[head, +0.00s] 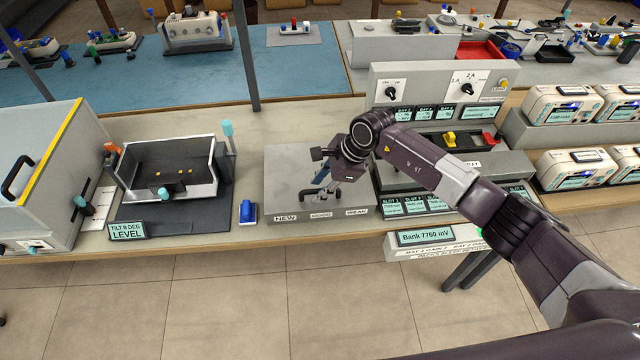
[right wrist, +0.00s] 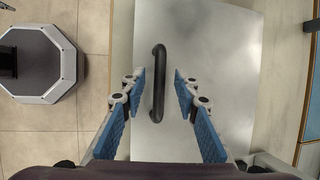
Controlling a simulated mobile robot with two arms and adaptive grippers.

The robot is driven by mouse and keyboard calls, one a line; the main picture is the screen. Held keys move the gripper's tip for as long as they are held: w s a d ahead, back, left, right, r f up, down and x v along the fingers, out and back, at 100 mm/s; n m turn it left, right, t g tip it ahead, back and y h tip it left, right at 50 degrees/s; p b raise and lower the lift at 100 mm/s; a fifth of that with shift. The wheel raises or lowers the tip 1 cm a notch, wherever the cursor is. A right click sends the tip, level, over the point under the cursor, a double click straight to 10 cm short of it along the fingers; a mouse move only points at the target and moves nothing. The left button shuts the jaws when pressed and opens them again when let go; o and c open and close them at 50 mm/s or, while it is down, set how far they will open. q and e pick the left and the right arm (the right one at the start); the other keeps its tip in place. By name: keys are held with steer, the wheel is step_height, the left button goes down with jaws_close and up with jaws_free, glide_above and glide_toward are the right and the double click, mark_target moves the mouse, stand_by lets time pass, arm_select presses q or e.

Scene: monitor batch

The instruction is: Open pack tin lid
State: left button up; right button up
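The pack tin is a grey box with a flat grey lid (head: 286,178) at the middle of the bench. Its front labels include NEW and WEAK. The lid is down and has a dark bar handle (head: 309,198) near its front. My right gripper (head: 328,182) is over the handle, pointing down. In the right wrist view the handle (right wrist: 158,75) runs between the two blue fingers of the open gripper (right wrist: 160,88), with a gap on each side. I cannot tell whether the fingertips reach down beside the bar. The lid (right wrist: 215,45) fills the middle there. My left gripper is not in view.
A blue block (head: 248,211) lies left of the tin, beside a black tilt tray (head: 172,197). A grey console (head: 430,85) with dials and slots stands close on the right. Several white monitors (head: 568,106) stand further right. The bench's front edge is just before the tin.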

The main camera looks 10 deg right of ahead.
jaws_close()
stand_by(0.5)
steer(key=shift+w+r+g+b, duration=0.3)
steer(key=shift+r+b, duration=0.25)
steer(key=shift+b, duration=0.25)
steer(key=w+r+g+b, duration=0.2)
steer(key=w+r+b, duration=0.4)
steer(key=r+b, duration=0.2)
steer(key=shift+w+d+r+m, duration=0.15)
steer(key=shift+w+r+m, duration=0.15)
steer(key=shift+r, duration=1.1)
